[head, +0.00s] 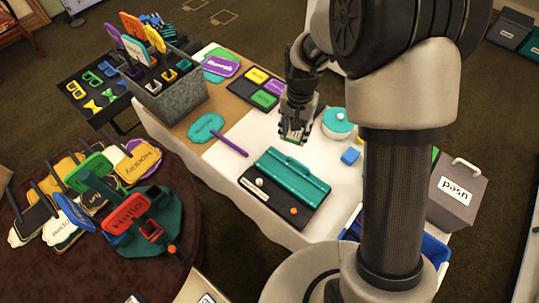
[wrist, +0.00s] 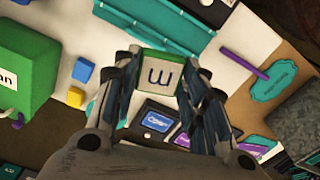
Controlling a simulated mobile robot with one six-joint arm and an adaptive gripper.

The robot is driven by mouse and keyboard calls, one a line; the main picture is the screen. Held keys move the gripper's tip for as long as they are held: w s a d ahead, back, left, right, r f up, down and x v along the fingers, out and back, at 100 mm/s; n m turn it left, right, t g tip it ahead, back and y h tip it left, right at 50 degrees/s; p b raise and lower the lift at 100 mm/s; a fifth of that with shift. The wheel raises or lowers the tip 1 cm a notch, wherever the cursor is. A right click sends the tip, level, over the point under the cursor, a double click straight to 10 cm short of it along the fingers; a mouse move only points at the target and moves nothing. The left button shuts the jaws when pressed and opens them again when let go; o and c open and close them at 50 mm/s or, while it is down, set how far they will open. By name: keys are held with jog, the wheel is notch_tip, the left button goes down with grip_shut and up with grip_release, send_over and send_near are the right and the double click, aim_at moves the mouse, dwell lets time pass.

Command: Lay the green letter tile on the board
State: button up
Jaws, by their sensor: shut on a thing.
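My gripper (head: 296,128) is shut on the green letter tile (head: 293,137), held above the white-covered table. I cannot tell the tile's height above the table.
A black panel (head: 275,203) with white and orange knobs adjoins the teal board. A teal round container (head: 337,125) and a blue block (head: 350,156) stand right of my gripper. A teal paddle sign (head: 206,127) lies left. A grey bin (head: 175,100) holds upright signs.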

jog(key=w+a+m+p, duration=0.1)
jog(key=a+m, duration=0.2)
jog(key=a, duration=0.3)
jog(key=b, duration=0.3)
send_over(272, 166)
notch_tip(272, 166, down, 15)
jog(key=shift+w+f, duration=0.1)
jog(key=shift+w, duration=0.05)
jog(key=shift+f+b, duration=0.35)
jog(key=shift+f, duration=1.85)
jog(key=shift+f, duration=0.1)
jog(key=shift+f, duration=0.2)
jog(key=o, duration=0.9)
jog(key=shift+r, duration=0.1)
jog(key=shift+c, duration=0.2)
notch_tip(272, 166, up, 12)
jog(key=p, duration=0.2)
jog(key=shift+r+p, duration=0.2)
jog(key=shift+p, duration=0.15)
